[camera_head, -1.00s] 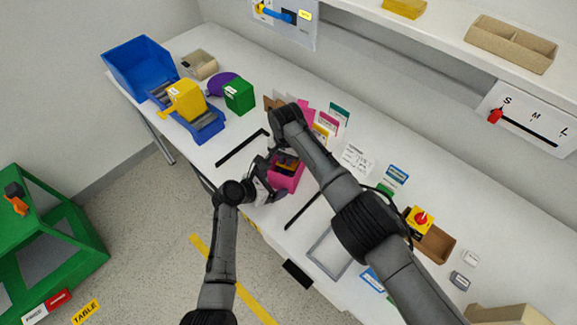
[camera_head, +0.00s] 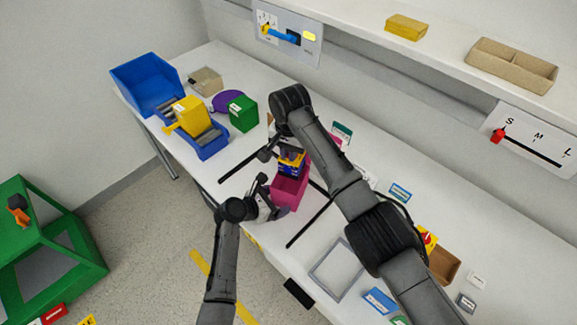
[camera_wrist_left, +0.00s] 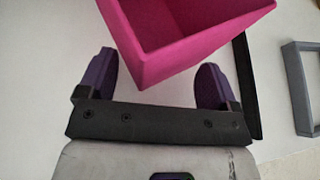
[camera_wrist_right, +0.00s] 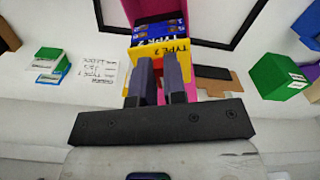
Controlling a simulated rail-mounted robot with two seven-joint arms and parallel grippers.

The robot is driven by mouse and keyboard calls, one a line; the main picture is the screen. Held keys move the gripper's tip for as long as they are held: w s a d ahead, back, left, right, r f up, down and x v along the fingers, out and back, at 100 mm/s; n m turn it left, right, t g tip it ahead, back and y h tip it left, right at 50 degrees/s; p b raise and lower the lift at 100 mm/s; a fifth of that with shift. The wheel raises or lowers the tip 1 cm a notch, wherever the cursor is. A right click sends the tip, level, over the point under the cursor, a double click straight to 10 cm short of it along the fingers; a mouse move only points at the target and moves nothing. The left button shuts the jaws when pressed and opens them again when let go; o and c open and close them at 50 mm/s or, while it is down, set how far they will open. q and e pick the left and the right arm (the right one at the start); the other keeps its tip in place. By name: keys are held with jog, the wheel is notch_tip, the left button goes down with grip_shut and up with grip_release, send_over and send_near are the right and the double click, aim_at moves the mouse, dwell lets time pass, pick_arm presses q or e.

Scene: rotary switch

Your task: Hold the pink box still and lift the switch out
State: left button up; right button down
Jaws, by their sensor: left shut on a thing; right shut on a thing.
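The pink box (camera_head: 288,193) stands on the white table, its open top facing up. My left gripper (camera_head: 266,198) is at its near left side. In the left wrist view, a corner of the box (camera_wrist_left: 185,60) sits between the purple fingers of that gripper (camera_wrist_left: 157,70), which is shut on it. The switch (camera_head: 291,161), yellow with blue and black parts, shows above the box's rim.
Dark strips (camera_head: 310,222) lie on the table beside the box. A grey frame (camera_head: 337,268) and a brown tray (camera_head: 443,265) are to the right. A green box (camera_head: 242,113) and a blue bin (camera_head: 148,84) stand at the left. My right arm crosses above the table.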

pick_arm(q)
jog(key=shift+d, duration=0.1)
pick_arm(e)
notch_tip(320, 180, up, 7)
jog(key=shift+r, duration=0.1)
dwell(0.3)
pick_arm(q)
jog(key=o, duration=0.3)
jog(key=shift+o, duration=1.1)
jog(key=shift+d, duration=0.15)
pick_arm(e)
jog(key=shift+d, duration=0.15)
pick_arm(q)
jog(key=shift+r, duration=0.1)
